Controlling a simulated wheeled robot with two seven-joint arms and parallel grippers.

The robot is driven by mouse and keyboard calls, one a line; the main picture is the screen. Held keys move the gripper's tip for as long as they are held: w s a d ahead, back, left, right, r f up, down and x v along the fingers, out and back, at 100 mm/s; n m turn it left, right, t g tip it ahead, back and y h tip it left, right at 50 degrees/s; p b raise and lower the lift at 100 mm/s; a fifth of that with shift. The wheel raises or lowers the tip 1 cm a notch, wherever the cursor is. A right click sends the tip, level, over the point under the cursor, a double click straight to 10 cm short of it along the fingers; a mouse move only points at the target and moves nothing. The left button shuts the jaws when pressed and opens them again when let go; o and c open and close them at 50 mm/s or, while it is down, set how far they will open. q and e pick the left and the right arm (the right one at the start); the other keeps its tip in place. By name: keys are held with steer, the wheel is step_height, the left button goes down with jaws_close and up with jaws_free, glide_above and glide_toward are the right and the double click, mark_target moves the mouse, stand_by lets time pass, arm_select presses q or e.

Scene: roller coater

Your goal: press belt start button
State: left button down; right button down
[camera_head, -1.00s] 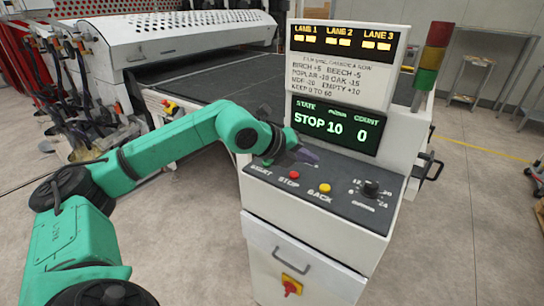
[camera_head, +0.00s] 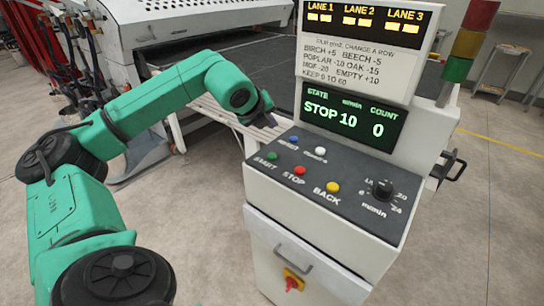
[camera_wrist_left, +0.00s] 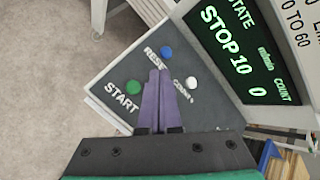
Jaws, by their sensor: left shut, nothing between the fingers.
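The green START button (camera_head: 272,156) sits at the left end of the dark sloped control panel (camera_head: 345,197), left of the red STOP button (camera_head: 299,170). In the left wrist view the START button (camera_wrist_left: 133,87) lies just left of my left gripper's purple fingers (camera_wrist_left: 158,100). The fingers are shut, empty and point between the blue RESET button (camera_wrist_left: 166,53) and the START button. In the head view my left gripper (camera_head: 264,118) is at the panel's upper left edge, partly hidden by its own wrist. My right gripper is not in view.
A yellow BACK button (camera_head: 333,187), a white COUNT button (camera_head: 320,152) and a black speed knob (camera_head: 383,190) share the panel. The display (camera_head: 351,117) above reads STOP 10 and count 0. A signal tower (camera_head: 467,44) stands behind right.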

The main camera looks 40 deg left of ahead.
mark_target(271, 158)
arm_select(q)
step_height(271, 158, down, 8)
steer(key=b, duration=0.4)
steer(key=shift+r+b, duration=0.2)
steer(key=shift+b, duration=0.15)
stand_by(1.5)
steer(key=shift+f+b, duration=0.45)
steer(key=shift+b, duration=0.5)
